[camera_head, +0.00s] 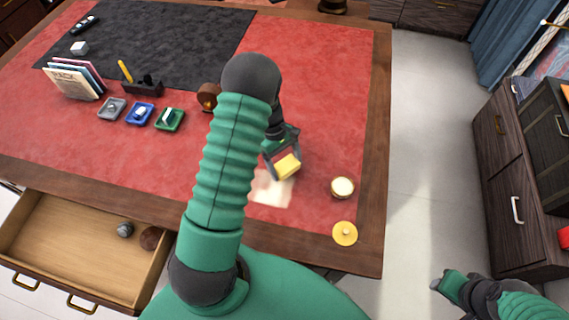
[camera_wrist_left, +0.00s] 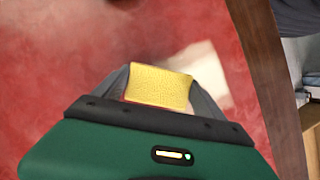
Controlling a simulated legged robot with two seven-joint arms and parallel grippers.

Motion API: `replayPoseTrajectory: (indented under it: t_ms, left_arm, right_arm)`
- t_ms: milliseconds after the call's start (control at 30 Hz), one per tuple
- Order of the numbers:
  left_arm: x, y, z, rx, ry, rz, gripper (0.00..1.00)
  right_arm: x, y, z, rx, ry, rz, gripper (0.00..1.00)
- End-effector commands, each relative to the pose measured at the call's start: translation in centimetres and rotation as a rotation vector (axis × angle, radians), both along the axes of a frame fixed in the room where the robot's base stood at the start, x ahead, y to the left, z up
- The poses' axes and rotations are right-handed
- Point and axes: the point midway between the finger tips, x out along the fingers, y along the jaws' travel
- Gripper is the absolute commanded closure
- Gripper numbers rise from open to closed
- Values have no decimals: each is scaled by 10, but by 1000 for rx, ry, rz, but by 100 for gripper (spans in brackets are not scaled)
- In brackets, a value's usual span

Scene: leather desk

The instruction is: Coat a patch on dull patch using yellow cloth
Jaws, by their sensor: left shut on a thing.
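My left gripper (camera_head: 281,162) is shut on the yellow cloth (camera_head: 287,167), a small folded yellow block. In the left wrist view the cloth (camera_wrist_left: 158,87) sits between the two fingers. The dull patch (camera_head: 270,190) is a pale area on the red leather, just below the cloth in the head view and partly hidden by my arm. It shows pale behind and right of the cloth in the left wrist view (camera_wrist_left: 205,72). I cannot tell whether the cloth touches the leather. My right gripper (camera_head: 437,285) is off the desk at lower right; its jaws are too small to judge.
A round tin with pale contents (camera_head: 342,187) and a yellow lid (camera_head: 345,233) stand near the desk's right edge. Grey, blue and green trays (camera_head: 169,119) sit at left. An open drawer (camera_head: 80,245) holds two round things.

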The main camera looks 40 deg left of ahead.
Motion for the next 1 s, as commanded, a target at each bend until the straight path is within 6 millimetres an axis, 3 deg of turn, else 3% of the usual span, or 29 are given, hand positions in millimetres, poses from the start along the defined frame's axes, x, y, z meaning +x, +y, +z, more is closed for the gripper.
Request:
replayPoseTrajectory:
  t_ms: [33,533,1000]
  left_arm:
    - [0,0,9,0,0,0,57]
    - [1,0,51,-3,1,-8,57]
    - [1,0,53,-3,1,-8,57]
  right_arm:
    - [0,0,9,0,0,0,62]
    - [0,0,46,0,0,0,62]
    - [0,0,48,0,0,0,62]
